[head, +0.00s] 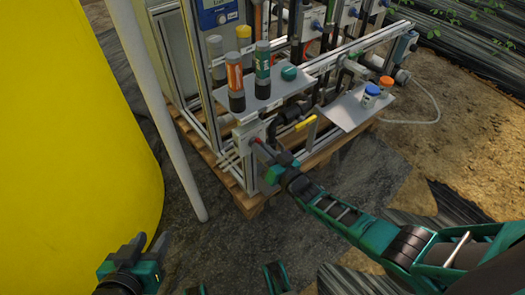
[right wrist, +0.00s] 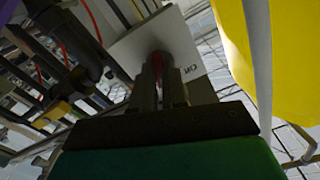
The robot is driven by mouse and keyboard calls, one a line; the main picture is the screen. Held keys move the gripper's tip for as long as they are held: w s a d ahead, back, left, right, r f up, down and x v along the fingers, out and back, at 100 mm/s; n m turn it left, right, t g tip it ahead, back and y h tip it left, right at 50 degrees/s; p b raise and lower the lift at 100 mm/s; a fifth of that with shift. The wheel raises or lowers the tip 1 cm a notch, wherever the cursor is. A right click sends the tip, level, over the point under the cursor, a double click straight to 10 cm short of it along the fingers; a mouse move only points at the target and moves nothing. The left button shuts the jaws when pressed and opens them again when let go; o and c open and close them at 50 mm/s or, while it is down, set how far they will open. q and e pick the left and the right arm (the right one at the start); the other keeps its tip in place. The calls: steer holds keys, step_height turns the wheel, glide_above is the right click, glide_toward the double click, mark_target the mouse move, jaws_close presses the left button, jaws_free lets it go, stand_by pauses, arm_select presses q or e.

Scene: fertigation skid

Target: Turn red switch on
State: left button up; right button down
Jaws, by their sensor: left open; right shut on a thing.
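The red switch (head: 257,141) is on a pale plate (head: 249,134) at the lower front corner of the skid frame. My right gripper (head: 266,157) reaches it from the lower right, and its fingers are shut on the switch. In the right wrist view a bit of the red switch (right wrist: 158,62) shows between the two dark fingers (right wrist: 160,88), in front of the white plate (right wrist: 185,45). Small dark lettering is on that plate. The fingers hide most of the switch, so its exact position is unclear. My left gripper (head: 146,250) is open and empty at the lower left.
A large yellow tank (head: 70,130) fills the left side. A pale pipe (head: 160,100) slants down between it and the skid. Bottles stand on a grey shelf (head: 270,98) above the switch. A yellow-handled valve (head: 305,122) is just right of it. The skid rests on a wooden pallet (head: 240,198).

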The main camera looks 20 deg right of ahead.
arm_select(q)
steer(key=shift+w+d+b, duration=0.1)
steer(key=shift+b, duration=0.3)
arm_select(e)
steer(key=m, duration=0.4)
steer(key=shift+m, duration=0.4)
arm_select(q)
steer(key=shift+f, duration=0.1)
arm_select(e)
steer(key=c, duration=1.2)
jaws_free()
steer(key=shift+o, duration=0.2)
arm_select(q)
steer(key=r+p, duration=0.1)
steer(key=p, duration=0.1)
steer(key=a+p, duration=0.1)
steer(key=p, duration=0.1)
steer(key=shift+s+a+r, duration=0.1)
steer(key=shift+s+r, duration=0.1)
steer(key=shift+r, duration=0.2)
arm_select(e)
steer(key=v, duration=1.3)
